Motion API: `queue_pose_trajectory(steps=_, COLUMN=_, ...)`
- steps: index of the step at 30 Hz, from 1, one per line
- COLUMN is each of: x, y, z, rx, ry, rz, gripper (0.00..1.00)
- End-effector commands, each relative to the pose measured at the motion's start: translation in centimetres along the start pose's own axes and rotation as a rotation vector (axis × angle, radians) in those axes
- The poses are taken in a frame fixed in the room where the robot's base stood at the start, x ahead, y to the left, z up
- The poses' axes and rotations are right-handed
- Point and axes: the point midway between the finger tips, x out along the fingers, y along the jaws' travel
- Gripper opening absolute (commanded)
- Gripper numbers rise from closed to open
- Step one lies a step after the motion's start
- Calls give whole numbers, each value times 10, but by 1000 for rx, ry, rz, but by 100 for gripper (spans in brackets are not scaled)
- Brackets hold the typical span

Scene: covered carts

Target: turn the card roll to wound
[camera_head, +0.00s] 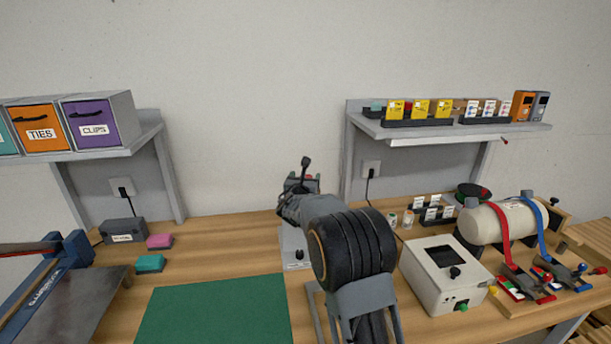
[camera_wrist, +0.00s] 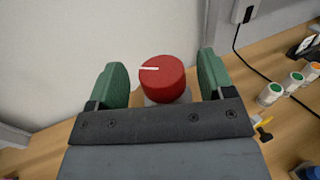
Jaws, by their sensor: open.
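My gripper (camera_wrist: 158,82) is open, with one green finger on each side of a red round knob (camera_wrist: 162,80). The knob has a white line across its top, pointing to the left in the wrist view. It stands on a small grey base, and gaps show between it and both fingers. In the head view my gripper (camera_head: 304,181) is at the back of the bench, largely behind my arm. No label reading card roll or wound is legible, and I cannot tell whether this knob is the card roll.
A white control box (camera_head: 445,274) and a cream drum (camera_head: 500,221) with red and blue straps stand at right. A green mat (camera_head: 215,312) lies at front left. Small pots (camera_head: 408,219) stand right of my arm. Shelves hang on the wall behind.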

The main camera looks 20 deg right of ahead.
Motion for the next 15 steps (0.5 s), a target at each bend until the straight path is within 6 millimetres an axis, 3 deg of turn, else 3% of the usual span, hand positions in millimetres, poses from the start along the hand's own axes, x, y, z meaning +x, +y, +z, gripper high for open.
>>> queue_pose_trajectory(steps=6, x=11, y=-1, z=0, rx=0, ry=0, rz=-1, gripper=75)
queue_pose_trajectory(steps=15, x=12, y=-1, z=0, rx=0, ry=0, rz=-1, gripper=75)
